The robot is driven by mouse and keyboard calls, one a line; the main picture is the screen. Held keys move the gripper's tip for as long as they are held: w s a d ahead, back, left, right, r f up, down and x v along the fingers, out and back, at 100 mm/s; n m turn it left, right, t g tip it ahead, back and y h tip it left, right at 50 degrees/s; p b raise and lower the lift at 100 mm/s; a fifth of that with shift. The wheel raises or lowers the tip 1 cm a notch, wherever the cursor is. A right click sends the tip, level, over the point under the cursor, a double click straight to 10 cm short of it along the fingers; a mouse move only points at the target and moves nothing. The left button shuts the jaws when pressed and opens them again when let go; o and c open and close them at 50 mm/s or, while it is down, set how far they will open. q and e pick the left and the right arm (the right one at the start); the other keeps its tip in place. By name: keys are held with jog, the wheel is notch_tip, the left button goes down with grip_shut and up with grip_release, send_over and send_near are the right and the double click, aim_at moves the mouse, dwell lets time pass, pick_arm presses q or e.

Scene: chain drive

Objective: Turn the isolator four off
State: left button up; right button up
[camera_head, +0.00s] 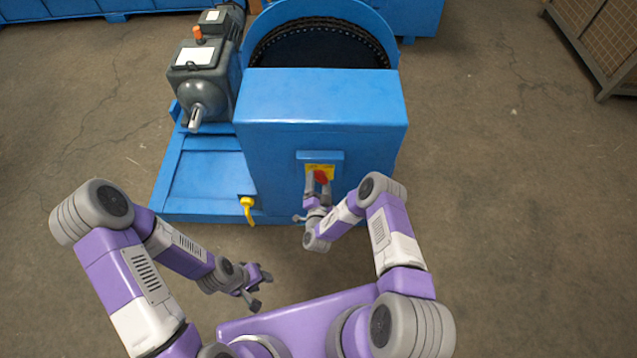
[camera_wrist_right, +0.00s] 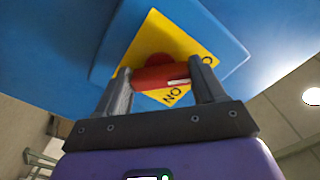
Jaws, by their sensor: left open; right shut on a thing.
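The isolator is a red rotary handle (camera_head: 321,177) on a yellow plate (camera_head: 326,169), fixed to the front of the blue cabinet. In the right wrist view the red handle (camera_wrist_right: 160,77) lies crosswise between the fingers, in front of the yellow plate (camera_wrist_right: 152,38), where part of the lettering shows. My right gripper (camera_head: 319,182) is shut on the handle, one finger at each end; it also shows in the right wrist view (camera_wrist_right: 160,82). My left gripper (camera_head: 262,285) is open and empty, low in front of the machine, well away from the isolator. The isolator's number is not legible.
The blue cabinet (camera_head: 320,97) stands on a blue base (camera_head: 190,178) with a grey motor (camera_head: 202,75) at the left. A yellow lever-like part (camera_head: 247,208) sits at the base's front. A mesh cage (camera_head: 602,35) stands at the far right. The floor around is clear.

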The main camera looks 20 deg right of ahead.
jog(key=o, duration=1)
jog(key=shift+o, duration=0.2)
jog(key=p+v, duration=0.1)
jog(key=v, duration=0.6)
jog(key=shift+s+p, duration=0.3)
jog(key=shift+p, duration=0.05)
